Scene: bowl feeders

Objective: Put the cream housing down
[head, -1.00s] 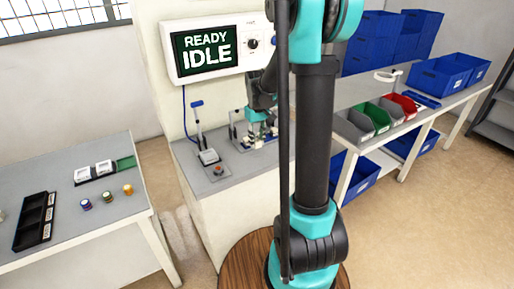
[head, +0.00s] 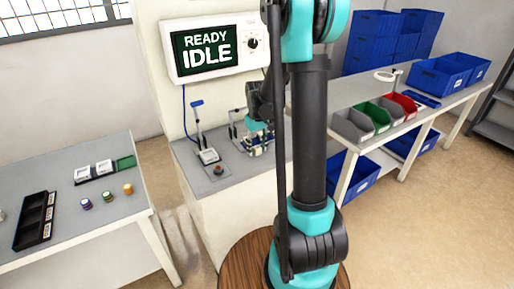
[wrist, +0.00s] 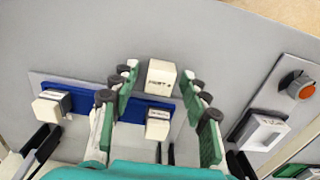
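A cream housing (wrist: 162,78) with dark lettering lies between my fingertips in the wrist view, over the grey bench top. My gripper (wrist: 161,72) is spread, with a narrow gap showing on each side of the housing. In the head view my gripper (head: 259,136) is low over the bench beside the panel, small and partly behind my arm, and the housing cannot be made out there. A blue strip fixture (wrist: 88,98) lies nearer my palm, with one cream block (wrist: 158,124) and another cream block (wrist: 50,106) at it.
A lever clamp device (head: 207,155) and an orange button (wrist: 302,88) stand on the bench beside my gripper. The left table (head: 75,230) carries a black tray (head: 36,221). Grey, green and red bins (head: 375,116) stand at right. Bare bench lies beyond my fingertips.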

